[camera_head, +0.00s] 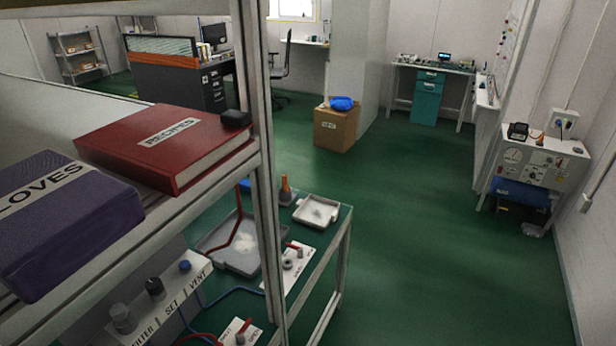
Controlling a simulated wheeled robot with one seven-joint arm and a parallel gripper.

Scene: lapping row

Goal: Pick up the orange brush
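A small upright orange thing with a dark base (285,188) stands on the low bench behind the shelf post, beside a light grey tray. It may be the orange brush, but it is too small to tell its shape for sure. The shelf post stands just left of it and hides part of the bench. No other orange brush shows clearly. My gripper is not in view.
A shelf close on the left holds a red recipes book (170,142) and a purple gloves box (60,220). The low bench bears a light tray (316,212), a larger grey tray (215,262), hoses and valve panels. A cardboard box (335,130) stands behind. The green floor is clear right of the bench.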

